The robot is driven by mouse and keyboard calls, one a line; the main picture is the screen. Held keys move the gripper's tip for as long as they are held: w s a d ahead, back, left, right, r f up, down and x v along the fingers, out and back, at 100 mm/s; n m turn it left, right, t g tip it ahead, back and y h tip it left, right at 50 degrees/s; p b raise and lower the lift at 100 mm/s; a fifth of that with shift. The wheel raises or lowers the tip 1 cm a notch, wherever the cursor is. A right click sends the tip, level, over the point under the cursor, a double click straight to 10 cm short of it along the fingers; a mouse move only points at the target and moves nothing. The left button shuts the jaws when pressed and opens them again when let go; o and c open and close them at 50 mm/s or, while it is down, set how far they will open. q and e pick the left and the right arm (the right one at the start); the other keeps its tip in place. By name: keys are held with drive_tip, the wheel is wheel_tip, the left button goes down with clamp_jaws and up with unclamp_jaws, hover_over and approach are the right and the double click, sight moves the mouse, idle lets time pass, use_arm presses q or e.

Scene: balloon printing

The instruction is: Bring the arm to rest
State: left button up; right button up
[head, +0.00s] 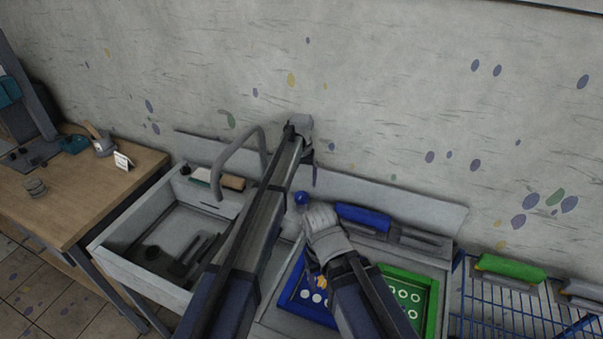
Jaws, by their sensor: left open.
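My left arm reaches up across the middle of the head view. Its gripper (309,160) is at the far end, near the back wall above the grey counter (415,204). It is open, with no object seen between its fingers; part of it is hidden behind the arm. My right arm comes up from the bottom, right of centre, and is folded over the trays. Its gripper cannot be made out.
A sink (114,247) with a curved tap (233,155) lies left of my left arm. A blue tray (291,297) and a green tray (434,300) lie under and beside my right arm. A wooden table (88,205) stands far left, a blue wire rack (500,318) right.

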sight(301, 196)
use_arm(q)
drive_tip(key=shift+f, duration=0.1)
wheel_tip(301, 196, down, 8)
drive_tip(key=b, duration=0.8)
use_arm(e)
wheel_tip(301, 196, down, 8)
drive_tip(key=shift+r, duration=0.1)
use_arm(q)
drive_tip(key=shift+r, duration=0.25)
